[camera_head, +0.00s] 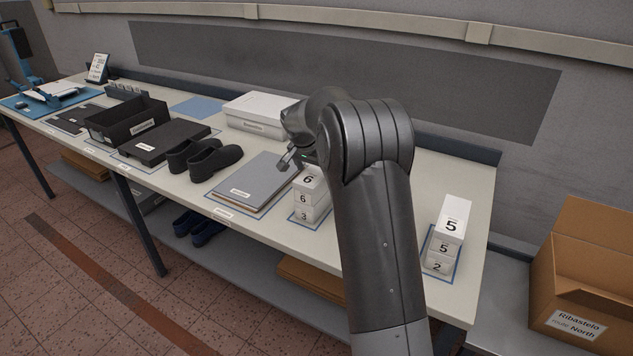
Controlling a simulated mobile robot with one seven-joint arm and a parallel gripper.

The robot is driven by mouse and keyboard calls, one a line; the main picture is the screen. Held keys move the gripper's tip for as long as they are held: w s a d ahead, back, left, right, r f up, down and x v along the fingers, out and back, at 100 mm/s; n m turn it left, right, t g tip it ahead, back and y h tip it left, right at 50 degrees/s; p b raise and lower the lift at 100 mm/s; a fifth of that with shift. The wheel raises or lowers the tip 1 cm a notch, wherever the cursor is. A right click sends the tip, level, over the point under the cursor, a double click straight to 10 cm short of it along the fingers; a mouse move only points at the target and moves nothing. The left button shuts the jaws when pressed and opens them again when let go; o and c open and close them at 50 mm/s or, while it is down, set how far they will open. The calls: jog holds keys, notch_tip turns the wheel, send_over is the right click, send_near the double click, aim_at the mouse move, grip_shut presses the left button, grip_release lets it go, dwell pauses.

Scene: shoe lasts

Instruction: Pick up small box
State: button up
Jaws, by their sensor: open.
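Small white boxes stand in two stacks on the table. The left stack is marked 6, 6 and 3 from top to bottom, and its top box (310,181) is close to my gripper. The right stack has a larger white box (454,217) marked 5 on top, over small boxes marked 5 and 2 (437,264). My gripper (297,162) is open, just above and behind the left stack. My arm hides part of it, and I cannot tell whether it touches the top box. Nothing shows in the jaws.
The long table (395,268) also holds grey folders (250,183), black shoes (205,157), a white lidded box (255,113), a flat black box (167,140) and an open black tray (127,122). A cardboard carton (585,265) stands at the right. Blue shoes lie on the lower shelf.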

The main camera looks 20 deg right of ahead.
jog(key=x, duration=0.5)
jog(key=shift+f, duration=0.1)
jog(key=shift+a, duration=0.1)
jog(key=shift+c, duration=0.2)
jog(key=c, duration=1.1)
